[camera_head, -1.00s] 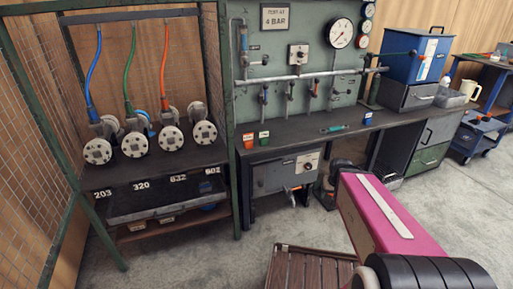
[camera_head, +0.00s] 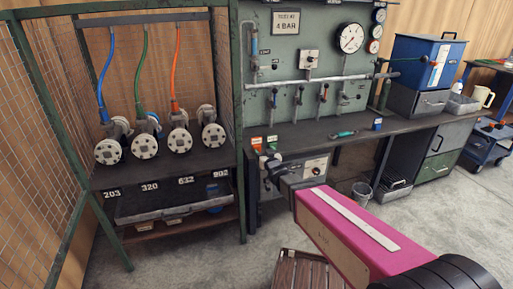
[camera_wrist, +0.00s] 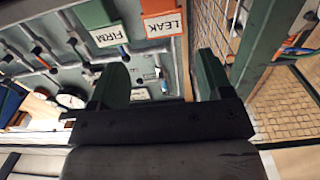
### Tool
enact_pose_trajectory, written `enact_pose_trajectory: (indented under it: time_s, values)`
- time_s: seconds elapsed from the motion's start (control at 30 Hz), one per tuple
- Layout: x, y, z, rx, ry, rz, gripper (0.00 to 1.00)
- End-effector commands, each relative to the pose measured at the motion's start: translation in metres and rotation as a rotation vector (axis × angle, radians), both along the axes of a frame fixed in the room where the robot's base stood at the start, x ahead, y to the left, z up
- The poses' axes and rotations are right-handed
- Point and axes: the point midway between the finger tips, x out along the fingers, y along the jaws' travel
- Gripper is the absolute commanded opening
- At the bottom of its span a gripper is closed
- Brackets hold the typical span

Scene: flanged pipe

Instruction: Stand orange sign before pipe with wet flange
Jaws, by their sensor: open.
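The orange sign (camera_head: 256,142) stands at the left end of the bench, left of a green sign (camera_head: 272,140). In the wrist view the orange sign (camera_wrist: 163,22) reads LEAK and the green one (camera_wrist: 108,33) reads FIRM. My gripper (camera_wrist: 163,65) is open and empty, its fingers apart below the signs in that view. In the head view it is just in front of the bench edge, under the signs. Four flanged pipes stand in the left bay: the flanges (camera_head: 109,151), (camera_head: 145,146), (camera_head: 180,140) and (camera_head: 213,135). I cannot tell which flange is wet.
Number labels 203, 320, 632 and 902 mark the shelf front below the pipes. A green post (camera_head: 240,120) separates the bay from the bench. A mesh panel (camera_head: 40,130) closes the bay's left side. A teal-handled tool (camera_head: 345,134) and a blue block (camera_head: 377,124) lie further right on the bench.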

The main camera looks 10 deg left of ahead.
Motion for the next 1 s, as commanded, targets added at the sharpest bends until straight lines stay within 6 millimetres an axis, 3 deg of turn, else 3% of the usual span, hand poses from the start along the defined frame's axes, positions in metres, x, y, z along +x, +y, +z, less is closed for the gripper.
enact_pose_trajectory:
  time_s: [0.4,0.63,1.0]
  values:
    - [0.045,0.028,0.000,0.003,-0.004,0.001,0.72]
    - [0.055,0.036,0.000,0.002,-0.002,0.001,0.72]
    - [0.090,0.060,0.001,0.002,-0.002,0.001,0.72]
